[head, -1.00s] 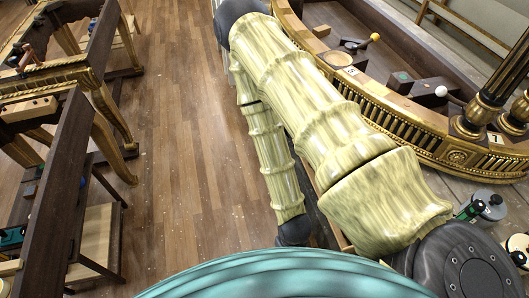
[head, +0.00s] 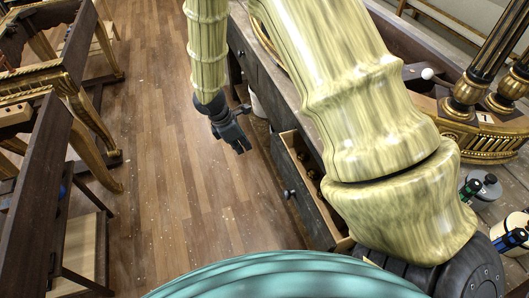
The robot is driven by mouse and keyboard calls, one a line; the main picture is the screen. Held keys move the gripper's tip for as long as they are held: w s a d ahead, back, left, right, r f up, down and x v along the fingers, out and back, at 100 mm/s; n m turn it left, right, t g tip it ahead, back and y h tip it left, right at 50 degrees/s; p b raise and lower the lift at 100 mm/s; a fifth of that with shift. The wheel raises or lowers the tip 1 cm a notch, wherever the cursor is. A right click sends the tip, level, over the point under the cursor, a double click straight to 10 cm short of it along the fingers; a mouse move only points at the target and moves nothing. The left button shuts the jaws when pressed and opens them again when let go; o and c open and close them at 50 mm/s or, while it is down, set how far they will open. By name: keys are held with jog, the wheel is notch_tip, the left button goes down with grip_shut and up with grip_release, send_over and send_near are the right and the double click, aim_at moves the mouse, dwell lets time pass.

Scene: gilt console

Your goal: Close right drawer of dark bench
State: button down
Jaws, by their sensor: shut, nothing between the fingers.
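The dark bench (head: 268,88) runs along the right side of the floor, partly hidden by my arm. Its right drawer (head: 305,206) stands pulled out toward the floor, with a round dark knob (head: 288,194) on its front. Small brownish things lie inside the drawer; its inner end is hidden by my arm. My gripper (head: 240,149) is shut and empty. It hangs over the floor, apart from the drawer, above and left of it in the picture.
A gilt curved piece (head: 470,140) stands on the bench top. Jars (head: 483,188) stand at the lower right. Dark gilt-legged tables (head: 62,75) line the left. The wooden floor (head: 170,150) between is clear.

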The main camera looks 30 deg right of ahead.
aim_at(282, 145)
jog(key=d+f+p, duration=0.2)
jog(key=d+f, duration=0.5)
jog(key=d, duration=0.1)
jog(key=shift+s+d+f+h+p, duration=0.2)
jog(key=shift+d+f+h+p, duration=0.05)
jog(key=shift+f+h+p, duration=0.1)
dwell(0.4)
jog(key=d, duration=0.2)
jog(key=s+d, duration=0.1)
jog(key=d, duration=0.3)
jog(key=shift+s+d, duration=0.3)
jog(key=shift+d, duration=0.05)
jog(key=shift+n, duration=0.3)
jog(key=shift+a, duration=0.15)
